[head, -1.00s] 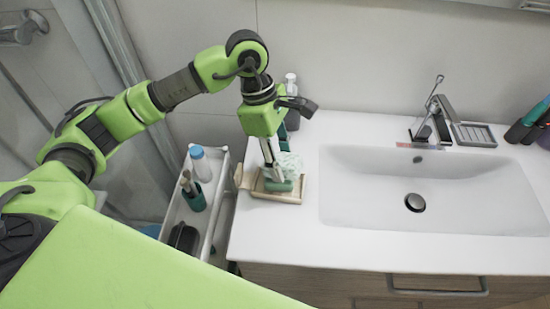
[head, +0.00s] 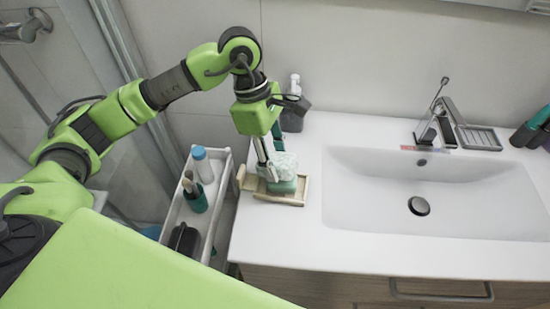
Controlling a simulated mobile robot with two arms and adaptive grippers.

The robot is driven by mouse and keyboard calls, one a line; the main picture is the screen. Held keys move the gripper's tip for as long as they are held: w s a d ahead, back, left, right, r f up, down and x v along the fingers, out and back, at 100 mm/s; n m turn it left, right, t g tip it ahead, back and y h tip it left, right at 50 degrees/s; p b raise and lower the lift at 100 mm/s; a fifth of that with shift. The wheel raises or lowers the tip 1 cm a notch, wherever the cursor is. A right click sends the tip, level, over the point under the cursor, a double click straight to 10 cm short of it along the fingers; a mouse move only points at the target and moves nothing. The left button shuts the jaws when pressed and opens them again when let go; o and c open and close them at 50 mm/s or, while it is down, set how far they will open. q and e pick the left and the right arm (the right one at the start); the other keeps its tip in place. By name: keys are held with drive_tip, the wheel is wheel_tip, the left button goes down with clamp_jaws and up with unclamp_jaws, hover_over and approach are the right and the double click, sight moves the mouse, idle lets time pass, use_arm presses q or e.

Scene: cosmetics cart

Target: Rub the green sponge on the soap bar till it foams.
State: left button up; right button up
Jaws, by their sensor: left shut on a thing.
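My left gripper (head: 268,168) points down over the counter left of the sink and is shut on the green sponge (head: 284,186). Pale, whitish-green foam (head: 286,165) covers the top and sides of the sponge. The sponge is in the wooden soap dish (head: 297,200), pressed down or just above its base; I cannot tell which. The soap bar is not distinguishable; the sponge, foam and gripper hide the dish's middle. My right gripper is not in view.
The sink basin (head: 455,210) with its faucet (head: 451,122) lies to the right. A dark bottle (head: 293,116) stands behind the gripper. A white cart (head: 221,208) with bottles stands left of the counter. The counter front (head: 290,250) is clear.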

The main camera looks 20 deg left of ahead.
use_arm(q)
drive_tip(key=shift+w+d+r, duration=0.1)
drive_tip(key=shift+w+d, duration=0.05)
drive_tip(key=shift+d, duration=0.4)
drive_tip(key=shift+w+d, duration=0.15)
drive_tip(key=shift+d, duration=0.35)
drive_tip(key=shift+r+p, duration=1.55)
drive_tip(key=shift+r, duration=1.95)
drive_tip(key=shift+f, duration=0.1)
